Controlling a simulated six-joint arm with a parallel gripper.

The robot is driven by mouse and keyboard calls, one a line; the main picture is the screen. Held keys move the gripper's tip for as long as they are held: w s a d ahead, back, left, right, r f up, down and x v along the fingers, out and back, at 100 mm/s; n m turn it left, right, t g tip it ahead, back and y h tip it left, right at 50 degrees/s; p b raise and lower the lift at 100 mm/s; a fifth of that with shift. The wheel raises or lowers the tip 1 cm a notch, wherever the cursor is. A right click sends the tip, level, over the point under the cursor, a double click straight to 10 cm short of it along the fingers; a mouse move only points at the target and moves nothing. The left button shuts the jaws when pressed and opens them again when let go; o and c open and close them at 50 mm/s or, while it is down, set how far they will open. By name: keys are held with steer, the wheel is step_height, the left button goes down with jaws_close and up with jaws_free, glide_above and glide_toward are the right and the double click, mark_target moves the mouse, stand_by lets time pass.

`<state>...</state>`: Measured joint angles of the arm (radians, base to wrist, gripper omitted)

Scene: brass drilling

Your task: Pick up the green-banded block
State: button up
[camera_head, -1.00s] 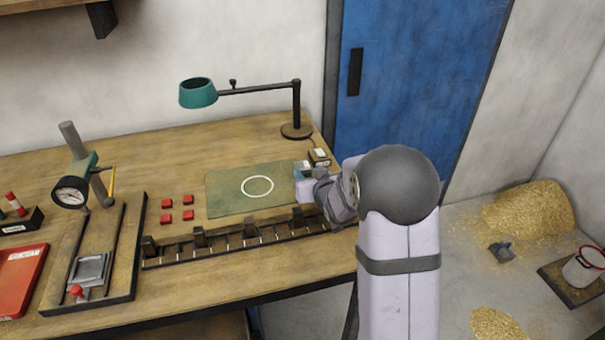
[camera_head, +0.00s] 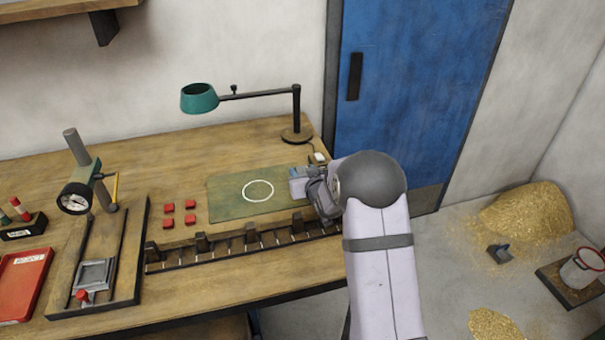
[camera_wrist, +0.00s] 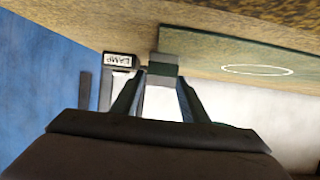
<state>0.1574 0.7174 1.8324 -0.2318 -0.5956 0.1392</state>
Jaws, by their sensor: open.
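In the wrist view, which is upside down, a small grey block with a green band (camera_wrist: 164,66) stands at the edge of the green mat (camera_wrist: 225,50), just ahead of my fingertips. My gripper (camera_wrist: 161,78) is open, with one finger to each side of the block's line; I cannot tell whether they touch it. In the head view my gripper (camera_head: 298,183) is low over the right end of the green mat (camera_head: 230,199), and the block cannot be made out there.
A box labelled LAMP (camera_wrist: 120,60) stands close beside the block. A slotted black rack (camera_head: 245,243) runs along the mat's front. Several red blocks (camera_head: 179,213) lie left of the mat. The teal lamp (camera_head: 199,98) reaches over the bench from behind.

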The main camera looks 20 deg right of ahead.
mark_target(302, 170)
steer(key=shift+w+f, duration=0.25)
steer(key=shift+w, duration=0.2)
steer(key=shift+c, duration=0.3)
jaws_close()
steer(key=shift+w+r, duration=0.1)
steer(key=shift+r, duration=0.1)
steer(key=shift+r, duration=0.35)
step_height(302, 170, up, 9)
steer(key=shift+r+b, duration=0.15)
steer(key=shift+b, duration=0.3)
